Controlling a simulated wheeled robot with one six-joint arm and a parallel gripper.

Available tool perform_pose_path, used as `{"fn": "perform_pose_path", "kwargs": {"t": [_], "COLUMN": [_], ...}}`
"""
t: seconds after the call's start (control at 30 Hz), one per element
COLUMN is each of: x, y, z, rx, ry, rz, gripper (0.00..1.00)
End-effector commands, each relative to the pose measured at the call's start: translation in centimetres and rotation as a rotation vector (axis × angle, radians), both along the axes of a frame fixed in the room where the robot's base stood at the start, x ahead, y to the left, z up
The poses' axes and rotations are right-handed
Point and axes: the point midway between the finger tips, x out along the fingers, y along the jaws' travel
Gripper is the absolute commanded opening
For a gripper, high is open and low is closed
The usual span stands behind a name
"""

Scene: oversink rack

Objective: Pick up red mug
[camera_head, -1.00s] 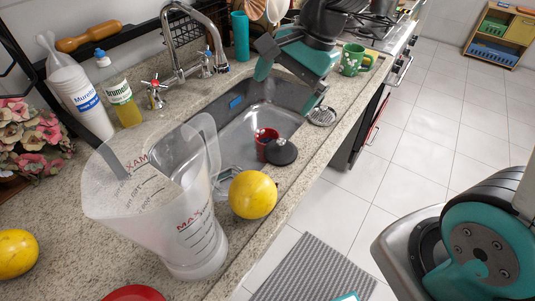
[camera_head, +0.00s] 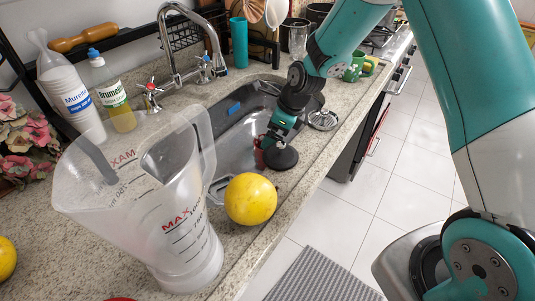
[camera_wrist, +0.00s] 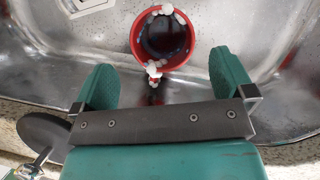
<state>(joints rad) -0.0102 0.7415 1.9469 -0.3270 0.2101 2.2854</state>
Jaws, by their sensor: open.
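The red mug (camera_wrist: 162,62) stands in the sink, seen from above in the wrist view. Its rim and dark inside show, with pale shapes on it, one of them on the side facing my gripper. In the head view the mug (camera_head: 260,158) is mostly hidden by my arm. My gripper (camera_wrist: 163,75) is open in the wrist view, its two teal fingers apart, one on each side of the mug's near edge. The fingers do not visibly touch the mug. In the head view my gripper (camera_head: 272,140) is down in the sink at the mug.
A yellow ball-like fruit (camera_head: 251,199) and a large clear measuring jug (camera_head: 185,225) stand on the counter in front. The faucet (camera_head: 190,40) rises behind the sink. A green mug (camera_head: 353,68) stands farther right.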

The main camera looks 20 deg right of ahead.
Motion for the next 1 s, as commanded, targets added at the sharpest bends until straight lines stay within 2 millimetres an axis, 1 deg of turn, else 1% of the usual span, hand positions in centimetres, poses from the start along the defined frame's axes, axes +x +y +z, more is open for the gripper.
{"fn": "perform_pose_path", "kwargs": {"t": [0.03, 0.1, 0.27, 0.5, 0.6, 0.87, 0.9, 0.97, 1.0], "x": [0.1, 0.3, 0.6, 1.4, 1.6, 1.7, 1.7, 1.7, 1.7], "y": [0.3, 0.5, 0.8, 1.7, 2.0, 2.0, 2.0, 2.0, 2.0], "z": [-0.8, -1.4, -2.2, -5.6, -6.4, -6.6, -6.6, -6.6, -6.6], "rx": [0.000, 0.000, 0.001, 0.001, 0.001, 0.000, 0.000, 0.000, 0.000], "ry": [0.003, 0.001, 0.001, 0.003, 0.001, 0.000, 0.000, 0.000, 0.000], "rz": [0.001, 0.000, 0.000, 0.002, 0.000, 0.001, 0.001, 0.001, 0.001], "gripper": [1.00, 1.00, 1.00, 1.00, 1.00, 1.00, 0.91, 0.77, 0.68]}}
